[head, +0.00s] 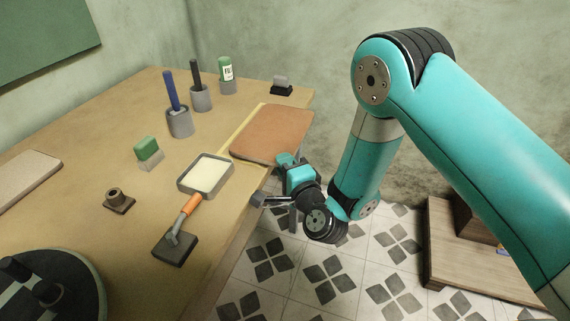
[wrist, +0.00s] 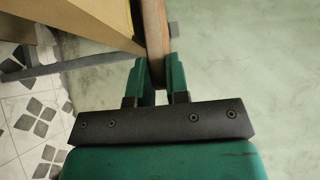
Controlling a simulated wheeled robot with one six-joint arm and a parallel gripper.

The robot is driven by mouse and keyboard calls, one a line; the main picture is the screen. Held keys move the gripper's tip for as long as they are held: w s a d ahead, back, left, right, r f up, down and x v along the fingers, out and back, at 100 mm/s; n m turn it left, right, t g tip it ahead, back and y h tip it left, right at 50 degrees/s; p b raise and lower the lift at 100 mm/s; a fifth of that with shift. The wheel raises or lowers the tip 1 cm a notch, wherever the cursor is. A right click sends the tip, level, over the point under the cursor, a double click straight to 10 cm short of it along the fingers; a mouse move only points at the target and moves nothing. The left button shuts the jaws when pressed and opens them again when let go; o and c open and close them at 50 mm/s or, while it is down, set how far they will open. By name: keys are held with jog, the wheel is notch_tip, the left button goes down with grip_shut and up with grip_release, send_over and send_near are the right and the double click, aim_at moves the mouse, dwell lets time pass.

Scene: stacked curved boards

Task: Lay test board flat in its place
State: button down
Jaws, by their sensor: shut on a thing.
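The test board is a flat reddish-brown panel (head: 272,135) at the right edge of the table in the head view. It lies over or just above a pale yellow marked strip (head: 238,132) that shows along its left side. My gripper (head: 286,160) is at the board's near right edge, beyond the table edge. In the wrist view my gripper (wrist: 160,82) has its two green fingers shut on the brown edge of the board (wrist: 154,30). The board looks roughly level. I cannot tell whether its underside touches the table.
On the table (head: 115,140) stand a shallow cream-filled tray (head: 206,174), an orange-handled tool on a dark block (head: 180,238), a green-and-grey block (head: 149,153), several grey cups and a small dark stand (head: 282,86). The tray sits close to the board's near left corner.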

jog(key=shift+f+b, duration=0.45)
jog(key=c, duration=1.2)
grip_release()
jog(key=shift+f, duration=0.2)
jog(key=shift+b, duration=0.35)
jog(key=b+v, duration=0.6)
